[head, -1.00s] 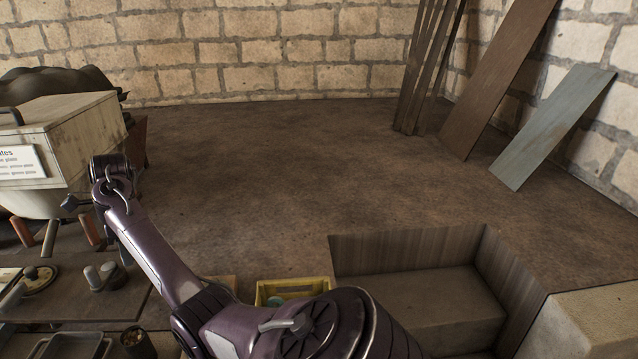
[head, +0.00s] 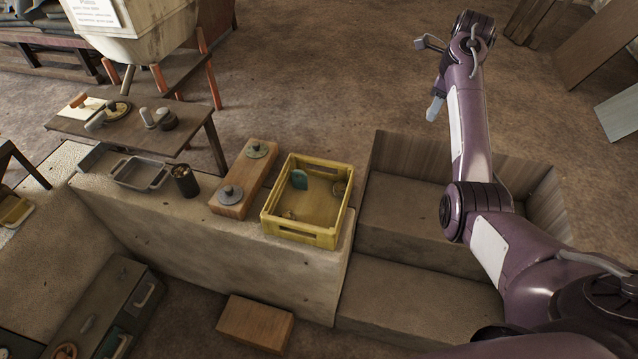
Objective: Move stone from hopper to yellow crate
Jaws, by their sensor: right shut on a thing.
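The yellow crate (head: 278,231) stands on the stone ledge in the middle. Inside it are a teal piece (head: 299,179) leaning near the back and a few small pieces at its sides. My right gripper (head: 434,101) is up and to the right of the crate, well apart from it. It is shut on a small pale blue-grey stone (head: 433,112), which hangs below the jaws. The pale hopper (head: 135,42) stands on reddish legs at the upper left; its inside is out of view. My left gripper is not in view.
A wooden block with two knobs (head: 244,180) sits just left of the crate. A dark cup (head: 184,181) and a metal tray (head: 140,173) are further left, below a small table (head: 190,139). A stepped pit (head: 405,250) lies right of the crate.

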